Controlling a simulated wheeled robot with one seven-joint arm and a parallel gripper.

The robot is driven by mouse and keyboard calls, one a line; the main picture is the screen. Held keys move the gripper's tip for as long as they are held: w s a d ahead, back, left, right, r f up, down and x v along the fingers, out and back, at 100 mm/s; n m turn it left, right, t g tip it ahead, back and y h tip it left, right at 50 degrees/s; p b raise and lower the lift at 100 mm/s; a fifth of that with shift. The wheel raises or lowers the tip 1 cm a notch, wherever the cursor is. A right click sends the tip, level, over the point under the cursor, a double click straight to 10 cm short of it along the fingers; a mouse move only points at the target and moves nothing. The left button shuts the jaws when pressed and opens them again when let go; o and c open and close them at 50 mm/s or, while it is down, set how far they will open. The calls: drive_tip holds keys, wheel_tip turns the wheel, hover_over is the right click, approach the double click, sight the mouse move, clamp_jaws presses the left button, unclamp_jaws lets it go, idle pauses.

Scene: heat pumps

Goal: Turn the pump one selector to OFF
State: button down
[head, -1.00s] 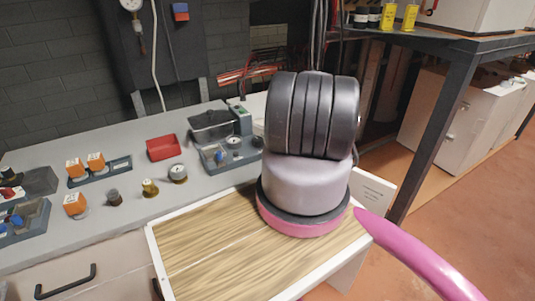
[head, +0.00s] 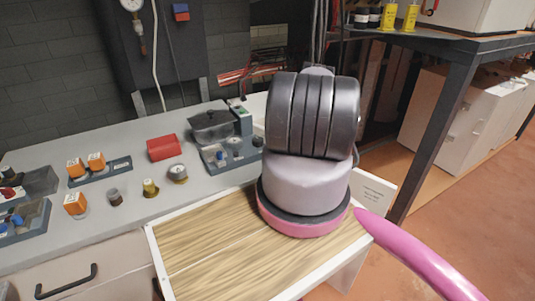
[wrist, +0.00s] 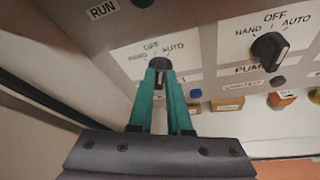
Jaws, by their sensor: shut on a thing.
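In the wrist view, a black selector knob (wrist: 159,63) sits on a white label marked HAND, OFF and AUTO. My gripper (wrist: 160,76), with teal fingers, is shut on this knob, its fingertips on either side. The fingers cover part of the label below, so its pump number is hard to read. I cannot tell exactly where the held knob points. In the head view, my own arm hides the gripper, and the selector panel is not seen.
A RUN label (wrist: 102,10) is at upper left. In the head view, a grey bench (head: 110,235) holds a red bin (head: 163,148), orange-topped parts and trays. A dark shelf frame (head: 440,120) stands at right.

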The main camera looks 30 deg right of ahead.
idle(0.3)
drive_tip(key=c, duration=0.9)
unclamp_jaws()
drive_tip(key=shift+s, duration=0.1)
drive_tip(key=shift+o, duration=0.2)
wheel_tip(320, 180, up, 10)
